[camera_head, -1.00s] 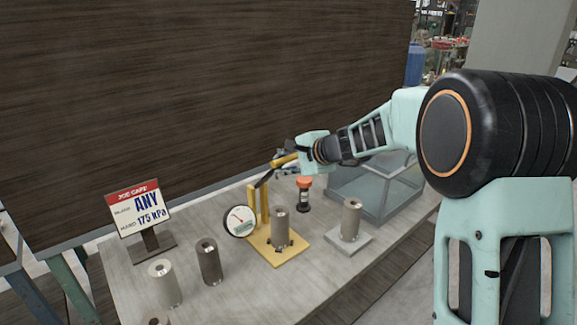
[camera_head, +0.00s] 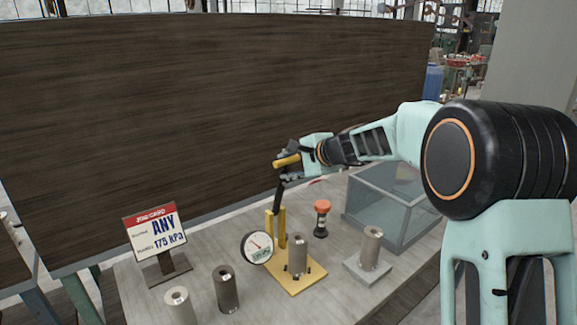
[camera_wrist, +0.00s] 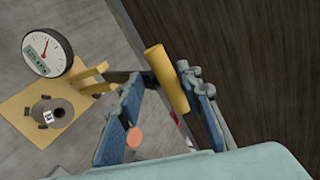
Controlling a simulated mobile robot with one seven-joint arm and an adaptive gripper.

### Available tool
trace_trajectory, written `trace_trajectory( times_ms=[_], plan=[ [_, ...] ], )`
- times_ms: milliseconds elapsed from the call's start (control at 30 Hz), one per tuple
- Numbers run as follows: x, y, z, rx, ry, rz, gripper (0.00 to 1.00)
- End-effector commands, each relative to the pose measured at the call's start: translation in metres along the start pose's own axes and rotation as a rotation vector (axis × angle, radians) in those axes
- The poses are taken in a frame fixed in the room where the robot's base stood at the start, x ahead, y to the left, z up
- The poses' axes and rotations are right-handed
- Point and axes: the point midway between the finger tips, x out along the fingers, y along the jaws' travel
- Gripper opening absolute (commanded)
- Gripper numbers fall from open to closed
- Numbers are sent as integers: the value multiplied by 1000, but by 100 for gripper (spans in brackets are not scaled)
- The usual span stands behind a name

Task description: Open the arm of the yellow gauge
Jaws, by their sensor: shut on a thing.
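The yellow gauge has a flat yellow base (camera_head: 295,283), yellow uprights (camera_head: 282,228) and a round white dial (camera_head: 257,247). A metal cylinder (camera_head: 298,254) stands on its base. Its dark arm (camera_head: 279,194) rises steeply from the uprights to a yellow handle (camera_head: 286,161). My gripper (camera_head: 290,165) is shut on this handle, high above the base. In the wrist view, the handle (camera_wrist: 167,78) lies between the blue-padded fingers, with the dial (camera_wrist: 46,53) and base (camera_wrist: 22,107) at left.
An orange-topped device (camera_head: 321,216) stands just right of the gauge. A glass box (camera_head: 395,208) is behind it at right. Another cylinder (camera_head: 371,246) sits on a grey plate. A sign (camera_head: 155,232) and loose cylinders (camera_head: 226,288) are at left. A dark panel (camera_head: 200,120) stands behind the table.

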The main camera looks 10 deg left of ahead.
Motion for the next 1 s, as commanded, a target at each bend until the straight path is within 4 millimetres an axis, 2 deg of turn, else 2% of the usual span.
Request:
trace_trajectory(
  times_ms=[167, 200, 533, 667, 767, 1000],
  plan=[
    [2, 1, 2, 10, -4, -1, 0],
    [2, 1, 2, 10, -4, 0, 34],
    [1, 2, 1, 4, -2, 2, 35],
    [-7, 1, 0, 3, 0, 1, 35],
    [-20, 0, 0, 4, 0, 0, 35],
    [-68, 0, 0, 4, 2, -2, 35]
  ],
)
